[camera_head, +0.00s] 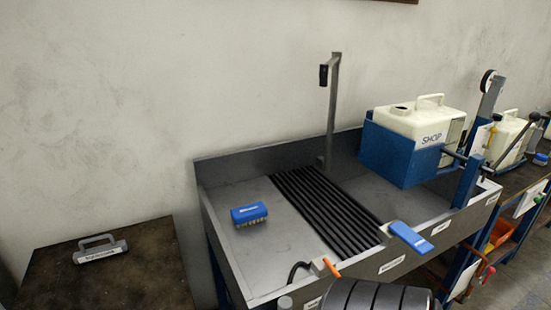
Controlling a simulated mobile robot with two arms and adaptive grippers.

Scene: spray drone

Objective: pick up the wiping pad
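A light grey block with an arched handle and a small label (100,248) lies on the dark brown tabletop at the lower left; it looks like the wiping pad, but its label is too small to read. A blue block with pale bristles below (249,214) lies in the grey sink tray and looks like a brush. Neither of my grippers is in view, and nothing in view touches the grey block.
The dark tabletop (60,285) is otherwise clear. The grey tray (290,240) has black slats, an upright post (333,110) and a raised rim. A blue flat item (410,237) sits on its front rim. A white tank (415,121) stands at right.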

